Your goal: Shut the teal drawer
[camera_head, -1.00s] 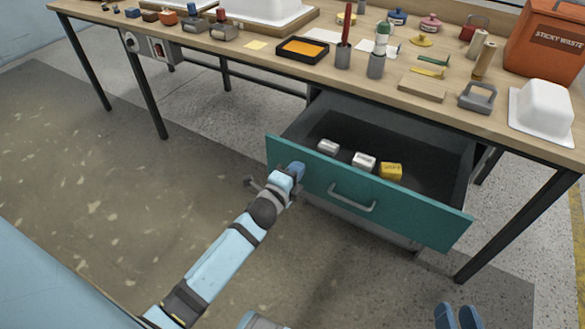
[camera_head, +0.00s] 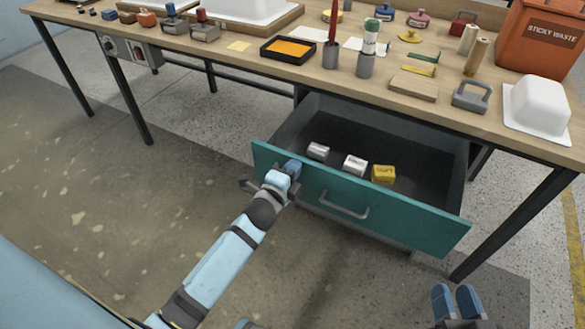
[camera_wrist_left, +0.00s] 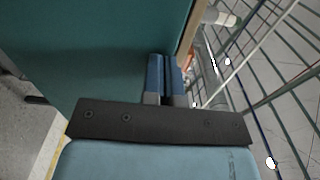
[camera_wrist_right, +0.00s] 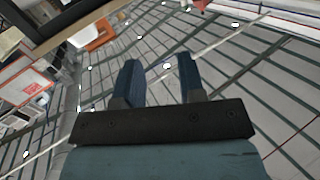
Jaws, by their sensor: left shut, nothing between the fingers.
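The teal drawer (camera_head: 405,219) under the workbench is pulled out, and its dark inside shows. A grey bar handle (camera_head: 343,207) is on its front. My left gripper (camera_head: 292,168) is shut and empty, at the drawer front's upper edge, left of the handle. In the left wrist view the shut fingers (camera_wrist_left: 163,78) are close against the teal front (camera_wrist_left: 100,55); contact is unclear. My right gripper (camera_head: 457,303) is open and empty, low in front of the drawer (camera_wrist_right: 160,80).
The workbench (camera_head: 240,62) top holds an orange-filled tray (camera_head: 288,49), cups, stamps, a white tub (camera_head: 538,105) and an orange waste bin (camera_head: 541,40). A dark bench leg (camera_head: 510,228) stands right of the drawer. The floor (camera_head: 100,215) at left is clear.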

